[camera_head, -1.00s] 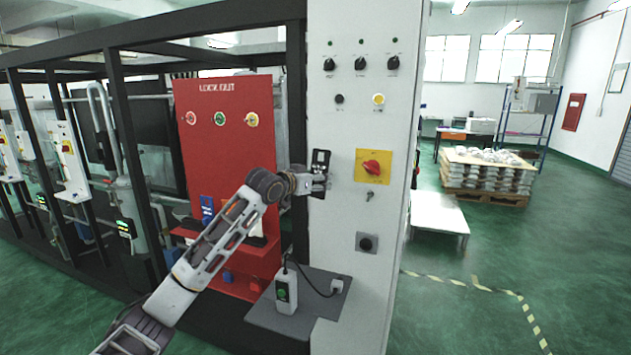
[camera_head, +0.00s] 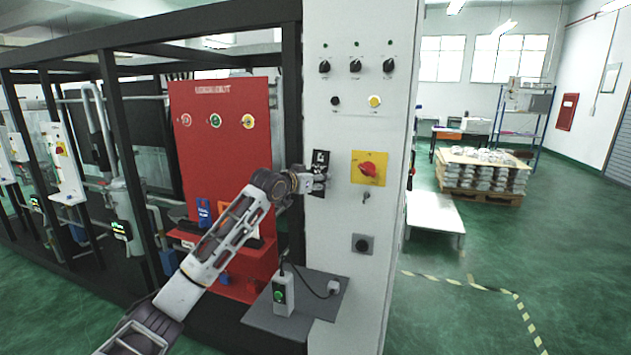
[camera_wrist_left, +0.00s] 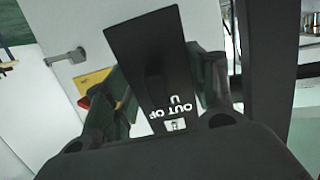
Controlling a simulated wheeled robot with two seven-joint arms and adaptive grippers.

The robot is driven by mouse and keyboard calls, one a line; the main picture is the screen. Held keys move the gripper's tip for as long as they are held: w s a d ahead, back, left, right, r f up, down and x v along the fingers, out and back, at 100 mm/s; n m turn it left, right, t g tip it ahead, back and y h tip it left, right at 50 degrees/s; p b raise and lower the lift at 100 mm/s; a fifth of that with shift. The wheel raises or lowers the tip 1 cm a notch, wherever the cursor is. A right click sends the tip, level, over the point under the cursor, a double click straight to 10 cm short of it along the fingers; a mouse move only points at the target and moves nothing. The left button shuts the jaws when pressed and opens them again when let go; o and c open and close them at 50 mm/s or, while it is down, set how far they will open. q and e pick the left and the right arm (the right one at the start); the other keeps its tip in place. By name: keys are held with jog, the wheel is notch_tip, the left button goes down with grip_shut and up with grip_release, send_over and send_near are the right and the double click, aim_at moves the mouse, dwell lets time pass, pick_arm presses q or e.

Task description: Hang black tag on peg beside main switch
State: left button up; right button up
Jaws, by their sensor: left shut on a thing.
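The black tag (camera_head: 319,172) with white print is held by my left gripper (camera_head: 305,181), just left of the main switch, a red knob (camera_head: 367,169) on a yellow plate (camera_head: 356,178). In the left wrist view the tag (camera_wrist_left: 148,45) stands between the two fingers (camera_wrist_left: 165,95), with "OUT OF" lettering near its lower end. A small grey peg (camera_wrist_left: 66,57) sticks out of the panel in that view, apart from the tag, near the yellow plate (camera_wrist_left: 95,80). A small peg-like part (camera_head: 364,197) shows below the switch in the head view. My right gripper is out of view.
The white panel (camera_head: 335,235) carries knobs and buttons above and a black round socket (camera_head: 362,244) below. A grey shelf (camera_head: 262,318) with a cabled pendant (camera_head: 283,294) projects below my gripper. A red lockout board (camera_head: 225,150) stands left.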

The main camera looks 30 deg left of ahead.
pick_arm(q)
jog(key=shift+w+a+f+p, duration=0.2)
jog(key=shift+w+f+p, duration=0.2)
jog(key=shift+w+p, duration=0.35)
dwell(0.3)
jog(key=o, duration=1.1)
jog(key=shift+s, duration=0.1)
jog(key=shift+s, duration=0.1)
jog(key=v, duration=1.1)
jog(key=shift+s, duration=0.3)
